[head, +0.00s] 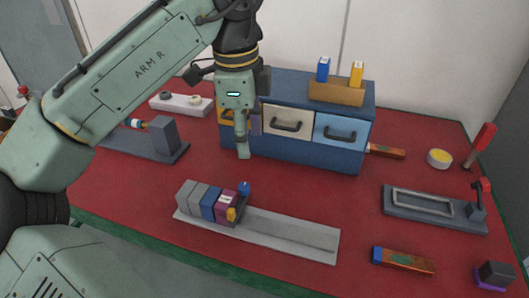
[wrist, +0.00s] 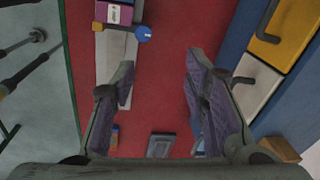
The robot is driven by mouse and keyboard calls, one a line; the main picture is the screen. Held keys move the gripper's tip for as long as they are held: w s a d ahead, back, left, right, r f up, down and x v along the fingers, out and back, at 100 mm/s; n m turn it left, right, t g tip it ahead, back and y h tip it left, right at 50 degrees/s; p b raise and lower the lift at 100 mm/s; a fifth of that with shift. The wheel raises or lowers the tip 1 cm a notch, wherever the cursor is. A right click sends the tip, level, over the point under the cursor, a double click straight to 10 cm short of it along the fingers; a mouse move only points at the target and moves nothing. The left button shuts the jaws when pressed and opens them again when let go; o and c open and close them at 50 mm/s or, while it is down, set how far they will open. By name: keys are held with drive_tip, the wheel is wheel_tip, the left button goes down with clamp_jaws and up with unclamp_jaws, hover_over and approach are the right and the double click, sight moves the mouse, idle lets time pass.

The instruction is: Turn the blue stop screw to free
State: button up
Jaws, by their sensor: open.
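The blue stop screw appears to be the round blue knob (head: 244,188) beside the purple block (head: 226,207) on the grey rail (head: 290,233). In the wrist view the blue knob (wrist: 143,34) shows at the top, left of centre, beside the purple block (wrist: 115,13). A yellow knob (head: 231,214) sits on the block's near side. My gripper (head: 243,151) points down above the red table, behind the knob and apart from it. In the wrist view my gripper (wrist: 158,88) has its fingers spread wide, with nothing between them.
A blue drawer cabinet (head: 290,154) stands close behind my gripper. A grey clamp-like block (head: 164,137) is to the left. A grey frame fixture (head: 432,208) and an orange-brown bar (head: 403,261) lie at the right. The rail's right part is bare.

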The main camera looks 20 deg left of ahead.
sight(244, 186)
drive_tip(key=shift+g, duration=0.6)
drive_tip(key=f, duration=0.3)
drive_tip(key=s+f, duration=0.1)
drive_tip(key=f, duration=0.7)
drive_tip(key=shift+s+a+b, duration=0.2)
drive_tip(key=shift+a+b, duration=0.05)
drive_tip(key=shift+b, duration=0.05)
drive_tip(key=shift+c, duration=0.5)
clamp_jaws()
